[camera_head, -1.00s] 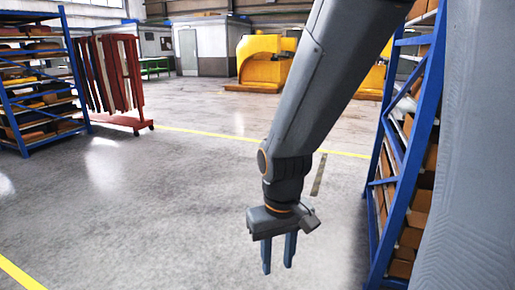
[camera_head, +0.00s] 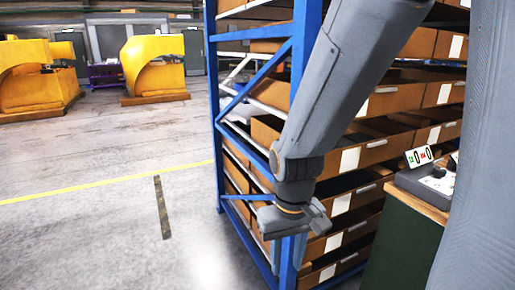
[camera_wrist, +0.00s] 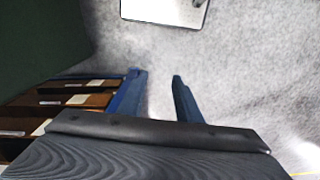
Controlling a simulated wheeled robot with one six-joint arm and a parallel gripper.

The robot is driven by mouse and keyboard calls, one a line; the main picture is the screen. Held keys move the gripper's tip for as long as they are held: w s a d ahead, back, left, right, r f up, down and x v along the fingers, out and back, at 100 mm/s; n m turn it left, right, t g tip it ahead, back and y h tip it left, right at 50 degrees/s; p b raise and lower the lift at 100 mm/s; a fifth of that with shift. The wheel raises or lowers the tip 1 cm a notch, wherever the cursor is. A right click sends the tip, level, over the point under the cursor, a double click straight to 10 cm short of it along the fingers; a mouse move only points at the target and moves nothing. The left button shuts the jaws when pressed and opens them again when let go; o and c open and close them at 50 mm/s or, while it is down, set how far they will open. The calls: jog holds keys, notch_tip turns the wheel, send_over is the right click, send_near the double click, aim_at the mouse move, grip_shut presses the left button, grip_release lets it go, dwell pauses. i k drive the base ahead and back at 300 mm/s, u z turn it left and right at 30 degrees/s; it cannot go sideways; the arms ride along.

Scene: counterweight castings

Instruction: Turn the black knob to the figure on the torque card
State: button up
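A small white card (camera_head: 419,156) with green and red marks and dark figures stands at the right in the head view; it may be the torque card, but its figures are too small to read surely. Beside it a dark device with a pale top (camera_head: 430,182) sits on a wooden-topped green bench (camera_head: 395,240). A small dark shape on the device may be the black knob; my own body partly hides this area. My gripper (camera_head: 288,268) hangs left of the bench, pointing down and apart from the device. In the wrist view its blue fingers (camera_wrist: 155,80) are apart with nothing between them.
A blue rack (camera_head: 216,110) with brown boxes (camera_head: 385,99) stands close behind my arm. Yellow machines (camera_head: 155,63) stand far left. Grey floor (camera_head: 90,235) with a yellow line is clear at left. A pale dark-edged panel (camera_wrist: 165,10) shows in the wrist view.

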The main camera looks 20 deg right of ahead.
aim_at(439, 172)
jog(key=z, duration=0.9)
jog(key=i, duration=0.85)
jog(key=z, duration=0.65)
